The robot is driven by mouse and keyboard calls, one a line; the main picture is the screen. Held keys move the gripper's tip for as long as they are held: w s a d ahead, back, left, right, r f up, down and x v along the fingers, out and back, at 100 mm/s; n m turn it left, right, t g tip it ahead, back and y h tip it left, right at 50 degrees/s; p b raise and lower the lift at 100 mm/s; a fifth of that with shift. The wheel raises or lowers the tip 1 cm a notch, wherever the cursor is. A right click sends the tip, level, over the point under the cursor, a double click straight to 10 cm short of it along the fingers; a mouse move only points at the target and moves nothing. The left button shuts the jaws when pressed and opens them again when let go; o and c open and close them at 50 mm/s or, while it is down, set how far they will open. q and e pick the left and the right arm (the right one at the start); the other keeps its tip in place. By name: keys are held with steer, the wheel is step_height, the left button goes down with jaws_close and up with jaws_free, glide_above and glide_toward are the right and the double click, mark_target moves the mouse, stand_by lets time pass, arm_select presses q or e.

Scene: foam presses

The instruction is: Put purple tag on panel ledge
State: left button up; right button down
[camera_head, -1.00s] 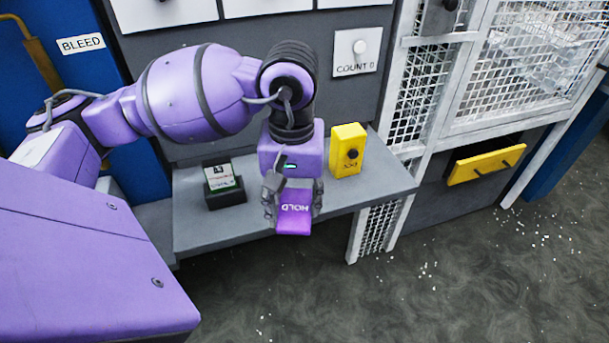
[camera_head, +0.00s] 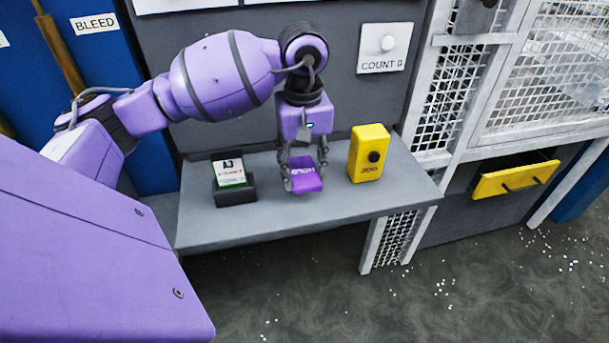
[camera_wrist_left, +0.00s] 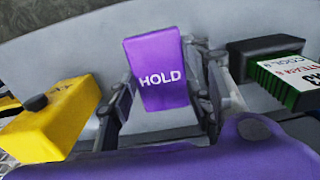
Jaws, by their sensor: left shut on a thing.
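The purple tag (camera_head: 306,181), marked HOLD, is held between the fingers of my left gripper (camera_head: 305,173). My left gripper is shut on it. In the left wrist view the tag (camera_wrist_left: 158,75) stands between the two fingers with its lettering toward the camera. The grey panel ledge (camera_head: 390,190) lies beneath the gripper; the tag appears over the ledge's middle. I cannot tell whether the tag touches the ledge. My right gripper is not in view.
A yellow box (camera_head: 368,155) with a black knob stands on the ledge, right of the gripper. A black holder (camera_head: 236,196) with a white and green card (camera_head: 229,173) stands to the left. A yellow-fronted drawer (camera_head: 514,180) and mesh cage (camera_head: 540,90) are at right.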

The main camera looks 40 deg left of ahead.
mark_target(305, 177)
arm_select(q)
steer(key=shift+w+a+f, duration=0.25)
steer(key=shift+w+f, duration=0.4)
steer(key=shift+f, duration=0.1)
step_height(305, 177, down, 3)
steer(key=shift+w+a+f, duration=0.1)
steer(key=shift+w+f, duration=0.05)
steer(key=shift+f, duration=0.05)
steer(key=shift+f, duration=0.15)
steer(key=o, duration=0.7)
steer(key=shift+f, duration=0.1)
steer(key=shift+c, duration=0.2)
steer(key=o, duration=0.5)
steer(key=shift+c, duration=0.2)
